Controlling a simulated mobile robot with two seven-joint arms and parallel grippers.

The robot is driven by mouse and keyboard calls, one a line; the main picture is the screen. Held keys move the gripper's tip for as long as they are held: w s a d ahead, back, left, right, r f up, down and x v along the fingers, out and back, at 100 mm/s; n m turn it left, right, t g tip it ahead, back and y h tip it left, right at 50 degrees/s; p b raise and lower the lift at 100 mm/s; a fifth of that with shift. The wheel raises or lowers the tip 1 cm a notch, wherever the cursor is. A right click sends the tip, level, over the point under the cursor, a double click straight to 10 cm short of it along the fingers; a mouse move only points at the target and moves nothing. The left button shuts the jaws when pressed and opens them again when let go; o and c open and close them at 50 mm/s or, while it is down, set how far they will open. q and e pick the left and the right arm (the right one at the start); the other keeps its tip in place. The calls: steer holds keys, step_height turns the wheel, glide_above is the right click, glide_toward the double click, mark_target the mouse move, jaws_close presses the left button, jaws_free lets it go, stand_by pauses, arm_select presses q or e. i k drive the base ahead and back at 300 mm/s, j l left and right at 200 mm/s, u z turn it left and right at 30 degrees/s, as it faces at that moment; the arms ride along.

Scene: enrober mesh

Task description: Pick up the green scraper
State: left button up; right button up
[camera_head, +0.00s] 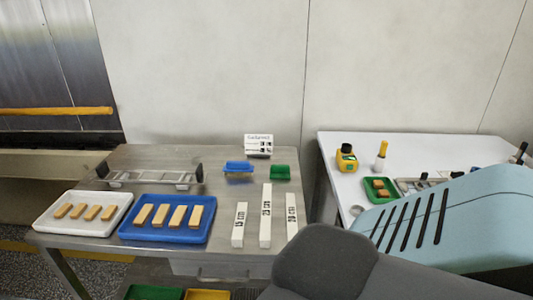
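A small green block-like thing (281,172), which looks like the green scraper, lies near the back right of the steel table (215,265). A similar blue one (238,168) lies just to its left, apart from it. Nothing touches the green one, and its fine shape is too small to tell. Neither of my grippers shows in the head view.
A white tray (39,222) and a blue tray (123,232) hold tan bars. A metal frame (150,178) lies behind them. Several white marked blocks (265,215) stand in front of the green thing. A small sign (258,145) stands behind. A white table (340,185) with tools is at right.

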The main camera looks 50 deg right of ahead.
mark_target(278, 171)
steer(key=z, duration=1.8)
steer(key=u, duration=2)
steer(key=z, duration=2)
